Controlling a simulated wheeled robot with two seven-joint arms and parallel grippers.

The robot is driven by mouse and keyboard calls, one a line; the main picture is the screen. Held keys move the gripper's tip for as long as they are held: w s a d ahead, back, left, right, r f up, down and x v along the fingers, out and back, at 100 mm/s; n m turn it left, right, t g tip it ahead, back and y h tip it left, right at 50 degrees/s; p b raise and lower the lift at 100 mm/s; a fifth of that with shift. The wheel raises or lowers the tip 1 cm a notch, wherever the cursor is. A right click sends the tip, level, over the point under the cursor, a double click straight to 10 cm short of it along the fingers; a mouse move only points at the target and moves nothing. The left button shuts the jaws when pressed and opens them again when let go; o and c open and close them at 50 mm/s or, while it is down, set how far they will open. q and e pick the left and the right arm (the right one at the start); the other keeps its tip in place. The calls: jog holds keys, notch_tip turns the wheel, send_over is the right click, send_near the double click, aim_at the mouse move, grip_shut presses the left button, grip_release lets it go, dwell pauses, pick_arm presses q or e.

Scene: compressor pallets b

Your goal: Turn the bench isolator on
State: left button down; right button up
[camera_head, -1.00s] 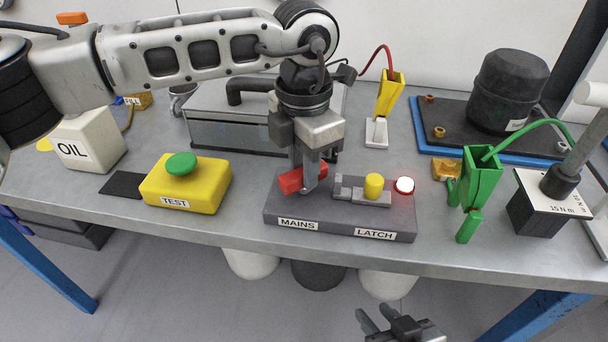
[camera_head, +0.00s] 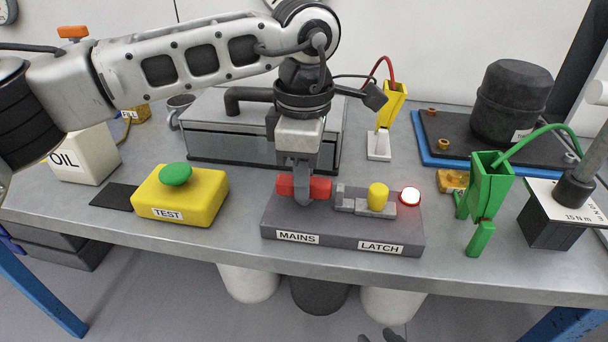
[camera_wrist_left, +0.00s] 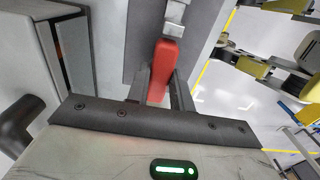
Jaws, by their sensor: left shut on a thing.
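The bench isolator is a dark grey box (camera_head: 340,231) with MAINS and LATCH labels on its front. Its red handle (camera_head: 319,188) lies on top above the MAINS label, about parallel to the front edge. My left gripper (camera_head: 303,196) points down and is shut on the red handle. The wrist view shows the red handle (camera_wrist_left: 163,68) between the two fingers. A yellow knob (camera_head: 378,196) on a grey latch sits to the right, beside a lamp (camera_head: 410,196) with a white centre and red glow. My right gripper (camera_head: 382,336) barely shows at the bottom edge, its jaws unclear.
A yellow TEST box (camera_head: 180,196) with a green button stands left of the isolator. A grey metal case (camera_head: 262,135) stands close behind it.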

pick_arm(q)
jog(key=shift+r, duration=0.1)
dwell(0.4)
jog(key=c, duration=1.2)
grip_release()
notch_tip(320, 180, up, 16)
jog(key=p, duration=0.1)
jog(key=shift+s, duration=0.1)
